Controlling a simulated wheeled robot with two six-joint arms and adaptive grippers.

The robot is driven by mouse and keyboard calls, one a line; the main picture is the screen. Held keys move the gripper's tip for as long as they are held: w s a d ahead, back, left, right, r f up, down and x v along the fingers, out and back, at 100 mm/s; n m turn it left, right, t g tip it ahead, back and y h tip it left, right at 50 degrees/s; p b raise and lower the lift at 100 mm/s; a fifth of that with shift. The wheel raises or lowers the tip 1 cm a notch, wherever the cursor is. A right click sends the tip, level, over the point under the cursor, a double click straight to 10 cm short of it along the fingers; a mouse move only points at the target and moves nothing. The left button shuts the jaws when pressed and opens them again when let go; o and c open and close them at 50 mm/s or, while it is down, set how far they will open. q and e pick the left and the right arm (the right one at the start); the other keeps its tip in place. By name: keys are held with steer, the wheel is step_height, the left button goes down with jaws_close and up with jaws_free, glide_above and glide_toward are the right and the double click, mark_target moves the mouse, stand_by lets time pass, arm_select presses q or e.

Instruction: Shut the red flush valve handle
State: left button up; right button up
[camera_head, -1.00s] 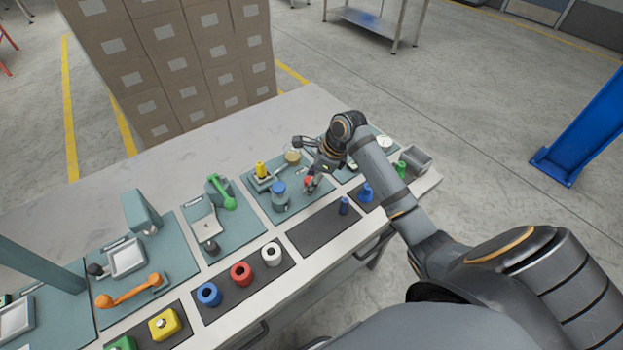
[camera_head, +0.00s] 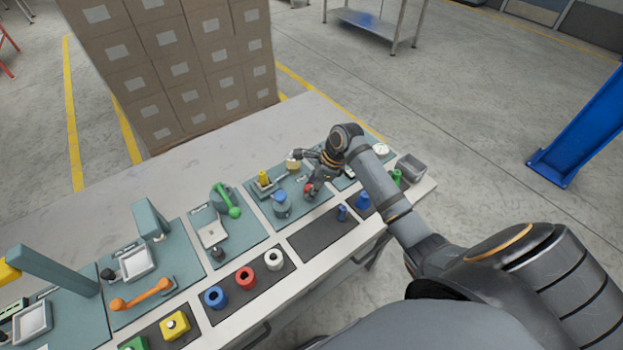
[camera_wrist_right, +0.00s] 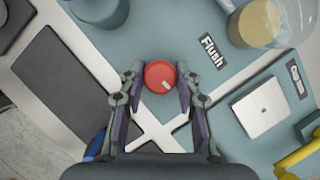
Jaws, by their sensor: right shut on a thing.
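The red flush valve handle (camera_head: 308,188) is a round red knob on a teal panel, and it shows larger in the right wrist view (camera_wrist_right: 160,76) beside a label reading "Flush" (camera_wrist_right: 212,51). A pale mark is on its top face. My right gripper (camera_wrist_right: 160,88) has one finger on each side of the knob and is shut on it. In the head view the right gripper (camera_head: 309,190) reaches down over the knob and partly hides it. My left gripper is not in view.
A blue-topped canister (camera_head: 281,205) and a yellowish jar (camera_head: 293,167) stand close to the handle. A dark mat (camera_head: 318,238) with a small blue part (camera_head: 342,212) lies in front. A grey bin (camera_head: 411,167) sits at the table's right end. The back of the table is clear.

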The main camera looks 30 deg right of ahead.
steer(key=r+n+g+p, duration=0.1)
steer(key=n+p, duration=0.1)
steer(key=p, duration=0.3)
steer(key=shift+p, duration=0.4)
steer(key=shift+w+f+n+g+y+p, duration=0.1)
steer(key=shift+f+n+g+y+p, duration=0.2)
steer(key=shift+n+p, duration=0.5)
steer(key=n+g, duration=0.1)
steer(key=n, duration=0.2)
steer(key=shift+f, duration=0.15)
steer(key=n+g, duration=0.1)
steer(key=n, duration=0.2)
steer(key=shift+w, duration=0.1)
steer(key=n+g, duration=0.1)
steer(key=n, duration=0.2)
steer(key=shift+a+f+n+h, duration=0.1)
steer(key=shift+n+h, duration=0.2)
steer(key=shift+h, duration=0.1)
arm_select(q)
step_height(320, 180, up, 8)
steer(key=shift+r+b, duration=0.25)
steer(key=shift+b, duration=0.2)
arm_select(e)
steer(key=shift+n+g+h, duration=0.5)
steer(key=shift+n+g, duration=0.2)
steer(key=shift+n, duration=1)
